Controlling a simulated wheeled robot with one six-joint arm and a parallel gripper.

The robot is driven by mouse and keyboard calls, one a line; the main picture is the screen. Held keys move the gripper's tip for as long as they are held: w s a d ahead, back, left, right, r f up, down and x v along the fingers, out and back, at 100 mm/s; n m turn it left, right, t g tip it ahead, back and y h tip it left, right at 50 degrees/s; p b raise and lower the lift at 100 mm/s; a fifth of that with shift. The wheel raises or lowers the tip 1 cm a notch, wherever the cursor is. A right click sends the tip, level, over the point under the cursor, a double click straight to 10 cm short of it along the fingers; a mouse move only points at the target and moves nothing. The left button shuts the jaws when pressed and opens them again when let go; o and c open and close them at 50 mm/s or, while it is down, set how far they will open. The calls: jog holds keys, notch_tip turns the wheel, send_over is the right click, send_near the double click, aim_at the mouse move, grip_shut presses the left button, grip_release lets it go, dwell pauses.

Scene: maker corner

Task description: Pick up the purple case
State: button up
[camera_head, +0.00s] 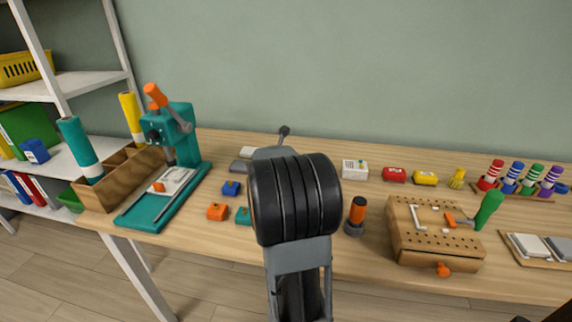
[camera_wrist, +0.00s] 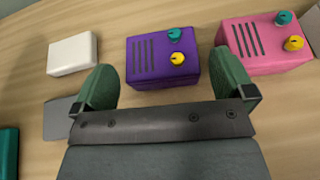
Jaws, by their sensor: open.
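The purple case (camera_wrist: 145,72) lies on the wooden table in the wrist view. It is a box with dark slots, a teal knob and a yellow knob on it. My gripper (camera_wrist: 163,62) is open, its two green fingers spread on the near side of the case, one toward each end. Nothing is held between them. I cannot tell whether the fingertips are level with the case or above it. In the head view my arm covers the spot, so the purple case is hidden there.
A pink case (camera_wrist: 262,58) with similar knobs stands close right of the purple one. A white box (camera_wrist: 72,54) and a flat grey piece (camera_wrist: 62,118) lie to the left. In the head view a teal press (camera_head: 178,130) stands left and a pegboard block (camera_head: 432,240) right.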

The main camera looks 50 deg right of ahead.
jog(key=x, duration=0.4)
jog(key=shift+f, duration=0.15)
jog(key=shift+c, duration=0.5)
jog(key=c, duration=0.7)
